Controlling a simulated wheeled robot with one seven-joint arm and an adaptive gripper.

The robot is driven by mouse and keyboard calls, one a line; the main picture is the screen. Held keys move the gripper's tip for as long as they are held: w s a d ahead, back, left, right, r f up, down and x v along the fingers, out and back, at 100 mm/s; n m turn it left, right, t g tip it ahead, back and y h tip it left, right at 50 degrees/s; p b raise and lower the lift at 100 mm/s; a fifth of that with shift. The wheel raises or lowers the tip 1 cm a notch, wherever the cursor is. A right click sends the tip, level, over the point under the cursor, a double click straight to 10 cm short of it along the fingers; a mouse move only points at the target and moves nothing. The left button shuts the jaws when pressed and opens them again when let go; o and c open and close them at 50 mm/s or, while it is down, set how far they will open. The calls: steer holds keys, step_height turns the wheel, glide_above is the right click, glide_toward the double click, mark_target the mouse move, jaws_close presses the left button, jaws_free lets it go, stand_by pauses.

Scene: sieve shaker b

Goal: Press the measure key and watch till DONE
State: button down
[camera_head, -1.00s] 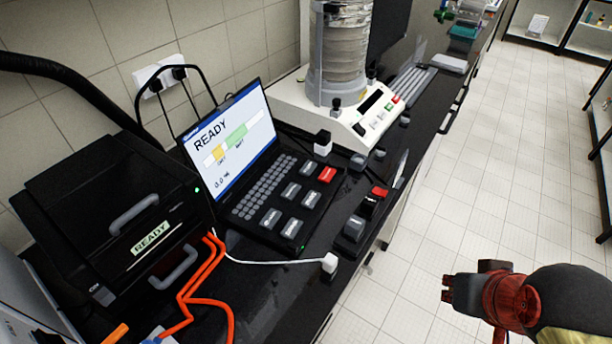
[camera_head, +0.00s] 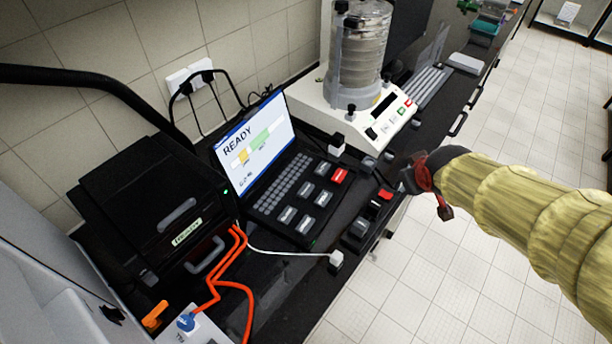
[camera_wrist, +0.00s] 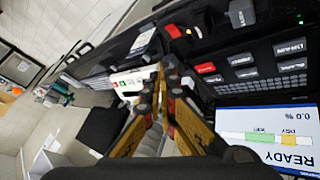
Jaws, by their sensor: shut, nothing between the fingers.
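The laptop-like console stands open on the black bench, and its screen (camera_head: 250,145) reads READY above a bar with yellow and green parts. The screen also shows in the wrist view (camera_wrist: 270,135), upside down. Its large grey keys (camera_head: 306,190) and one red key (camera_head: 339,175) lie right of the small keypad. One label in the wrist view looks like DRAIN; I cannot make out which key is measure. My gripper (camera_head: 408,180) is above the bench's front edge, right of the console and apart from its keys. In the wrist view its fingers (camera_wrist: 168,68) are shut and empty.
A small control box with a red button (camera_head: 385,194) sits near the bench edge, close to my gripper. The sieve shaker (camera_head: 360,60) stands behind. A black drawer unit (camera_head: 150,200) with orange cables (camera_head: 235,265) is at left. Open floor lies right.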

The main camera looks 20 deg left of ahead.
steer(key=w+a+n+y+p, duration=0.1)
steer(key=w+a+n+p, duration=0.3)
steer(key=a, duration=0.3)
steer(key=n+g+y+p, duration=0.2)
steer(key=n+y+p, duration=0.4)
steer(key=p, duration=0.5)
glide_above(304, 191)
step_height(304, 191, down, 10)
steer(key=n, duration=0.1)
steer(key=shift+h, duration=0.3)
steer(key=shift+f, duration=0.1)
step_height(304, 191, down, 8)
steer(key=b, duration=0.6)
steer(key=shift+f, duration=0.25)
steer(key=shift+f+b, duration=0.1)
steer(key=shift+b, duration=0.25)
steer(key=shift+f+b, duration=0.3)
steer(key=shift+b, duration=0.1)
